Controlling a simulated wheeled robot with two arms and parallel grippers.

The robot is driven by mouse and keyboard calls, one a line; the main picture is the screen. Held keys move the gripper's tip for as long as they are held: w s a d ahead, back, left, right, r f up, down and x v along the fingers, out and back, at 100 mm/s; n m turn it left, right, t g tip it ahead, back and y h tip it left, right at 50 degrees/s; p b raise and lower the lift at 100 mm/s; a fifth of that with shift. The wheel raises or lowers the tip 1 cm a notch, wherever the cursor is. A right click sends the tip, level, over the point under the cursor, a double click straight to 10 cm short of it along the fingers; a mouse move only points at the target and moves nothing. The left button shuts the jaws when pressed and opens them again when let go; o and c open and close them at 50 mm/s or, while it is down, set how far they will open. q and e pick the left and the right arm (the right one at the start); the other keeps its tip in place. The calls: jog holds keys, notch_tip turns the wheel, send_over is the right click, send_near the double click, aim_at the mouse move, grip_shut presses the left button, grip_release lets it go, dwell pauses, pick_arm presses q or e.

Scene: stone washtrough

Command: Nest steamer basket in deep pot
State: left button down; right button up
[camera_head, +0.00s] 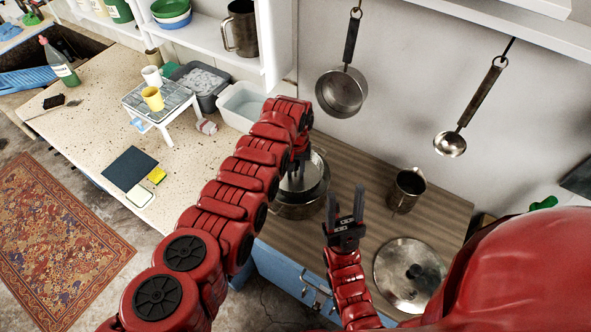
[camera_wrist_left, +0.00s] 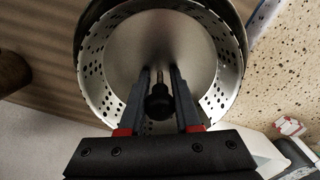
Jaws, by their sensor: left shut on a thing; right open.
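The steamer basket (camera_wrist_left: 205,45) is a round metal bowl with a perforated rim and a central post topped by a black knob. My left gripper (camera_wrist_left: 160,75) is shut on that post and points down into the basket. The deep pot (camera_head: 298,211) stands on the wooden counter, with the basket at its mouth. The pot's dark rim (camera_wrist_left: 83,30) shows around the far side of the basket. How deep the basket sits is unclear, as my left arm covers part of it. My right gripper (camera_head: 345,205) is open and empty, just right of the pot.
A metal lid (camera_head: 402,286) with a black knob lies at the counter's front right. A metal mug (camera_head: 406,190) stands behind it. A saucepan (camera_head: 341,92) and a ladle (camera_head: 450,144) hang on the wall.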

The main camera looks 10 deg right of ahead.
aim_at(296, 176)
pick_arm(q)
jog(key=shift+f, duration=0.1)
jog(key=shift+f+b, duration=1.7)
jog(key=shift+b, duration=0.1)
jog(key=shift+f, duration=0.1)
jog(key=shift+f+b, duration=0.95)
jog(key=shift+b, duration=0.15)
jog(key=shift+f, duration=0.2)
dwell(0.6)
jog(key=shift+c, duration=0.2)
grip_release()
dwell(0.3)
